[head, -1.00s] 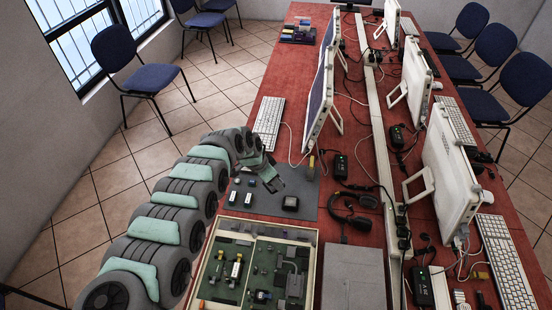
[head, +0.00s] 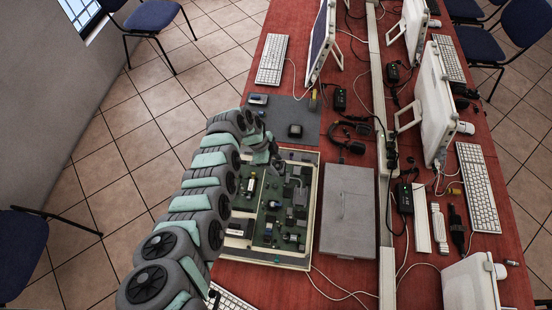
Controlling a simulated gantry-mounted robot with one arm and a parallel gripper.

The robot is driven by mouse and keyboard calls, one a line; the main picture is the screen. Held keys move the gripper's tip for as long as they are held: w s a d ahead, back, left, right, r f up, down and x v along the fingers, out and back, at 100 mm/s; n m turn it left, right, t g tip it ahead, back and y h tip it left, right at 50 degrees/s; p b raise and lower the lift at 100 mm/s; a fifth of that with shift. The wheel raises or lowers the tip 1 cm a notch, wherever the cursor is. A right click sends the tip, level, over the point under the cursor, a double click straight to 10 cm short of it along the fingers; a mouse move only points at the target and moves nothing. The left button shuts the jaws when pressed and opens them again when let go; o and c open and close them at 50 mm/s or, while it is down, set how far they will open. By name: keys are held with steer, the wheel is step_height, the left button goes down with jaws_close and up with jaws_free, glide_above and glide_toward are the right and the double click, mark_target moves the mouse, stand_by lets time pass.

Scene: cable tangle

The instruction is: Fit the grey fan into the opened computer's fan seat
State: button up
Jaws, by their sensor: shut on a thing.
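The opened computer (head: 315,205) lies flat on the red table, its green boards and parts facing up inside a pale frame. My gripper (head: 274,160) is over the far edge of the computer, coming in from the left. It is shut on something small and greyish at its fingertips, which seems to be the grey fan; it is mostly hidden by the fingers. The fan seat cannot be told apart from the other parts at this size.
A grey flat case (head: 349,210) lies right of the computer.

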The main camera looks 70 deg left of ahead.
steer(key=shift+f+b, duration=3.1)
steer(key=shift+f, duration=0.5)
steer(key=shift+a+r, duration=0.1)
